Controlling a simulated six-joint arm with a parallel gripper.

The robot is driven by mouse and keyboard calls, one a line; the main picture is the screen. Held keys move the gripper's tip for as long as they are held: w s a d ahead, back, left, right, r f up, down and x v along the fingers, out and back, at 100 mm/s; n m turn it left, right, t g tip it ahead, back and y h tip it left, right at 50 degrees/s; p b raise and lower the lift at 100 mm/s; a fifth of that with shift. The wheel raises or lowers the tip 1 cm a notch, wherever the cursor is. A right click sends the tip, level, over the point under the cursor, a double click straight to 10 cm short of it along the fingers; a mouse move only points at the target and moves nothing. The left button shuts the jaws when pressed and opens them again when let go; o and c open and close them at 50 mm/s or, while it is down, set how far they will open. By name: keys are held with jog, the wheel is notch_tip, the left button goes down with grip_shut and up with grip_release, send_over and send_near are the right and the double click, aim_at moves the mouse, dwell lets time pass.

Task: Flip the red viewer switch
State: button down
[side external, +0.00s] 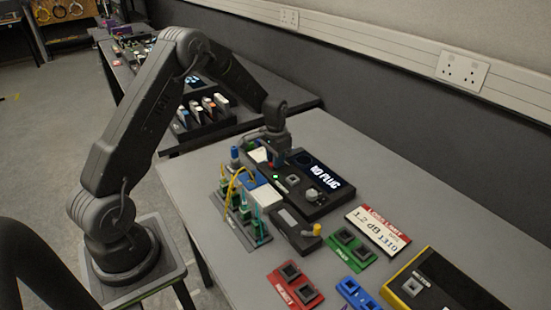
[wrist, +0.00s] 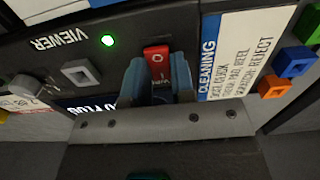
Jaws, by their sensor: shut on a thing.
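The red viewer switch (wrist: 156,56), marked O and I, sits on the dark viewer box (wrist: 55,65) in the wrist view. My gripper (wrist: 158,80) has one blue-grey finger on each side of it and is shut on it; the lower part of the switch is partly hidden between the fingers. A small green light (wrist: 107,40) is lit beside the VIEWER label. In the side view my gripper (side external: 275,160) is down at the back left of the viewer box (side external: 320,207), whose screen (side external: 333,176) reads NO PLUG. The switch is mostly hidden there.
A white and blue CLEANING card (wrist: 240,50) lies right of the switch in the wrist view. A rack with cables (side external: 240,215) and a grey device (side external: 297,230) stand close to the viewer box. Red (side external: 295,287) and green (side external: 350,249) socket plates lie nearer the camera.

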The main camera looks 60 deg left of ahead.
jog(key=shift+s+t, duration=0.25)
jog(key=shift+t, duration=1.05)
jog(key=c, duration=1)
grip_release()
jog(key=shift+o, duration=0.2)
jog(key=v, duration=1.4)
